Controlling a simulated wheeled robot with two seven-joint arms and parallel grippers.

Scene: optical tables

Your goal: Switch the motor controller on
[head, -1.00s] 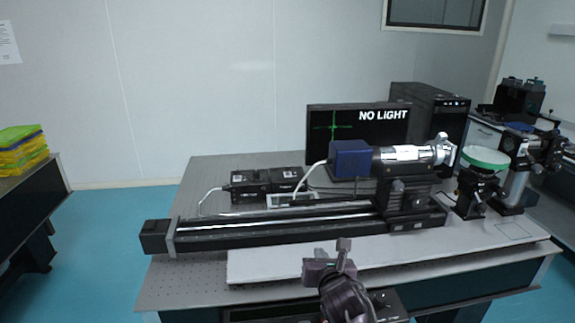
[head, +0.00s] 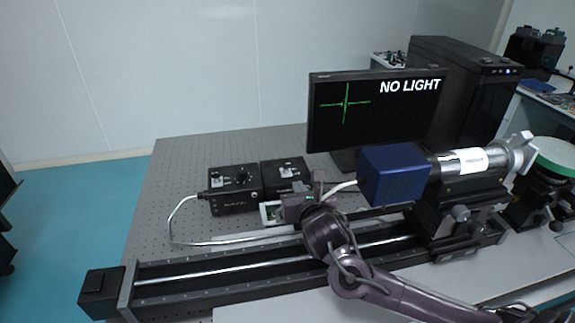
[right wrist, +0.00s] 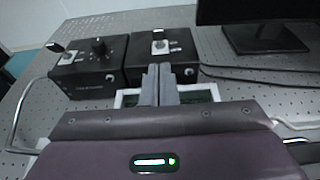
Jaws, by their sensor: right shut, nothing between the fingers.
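Two black control boxes stand side by side behind the rail. The left box (head: 233,187) has a round knob and a small switch on a light plate; a light cable runs from its left side toward the rail. It also shows in the right wrist view (right wrist: 88,75). The right box (head: 285,174) has a light plate with a small switch and shows ahead in the right wrist view (right wrist: 160,58). I cannot read which is the motor controller. My right gripper (head: 298,203) is shut and empty, its fingers (right wrist: 159,82) pointing toward the right box. Switch positions are too small to tell.
A long motorised rail (head: 200,274) lies in front of the boxes, under my right arm. A blue camera with a lens tube (head: 395,176) stands to the right. A monitor (head: 372,118) reads "NO LIGHT". The table left of the boxes is clear.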

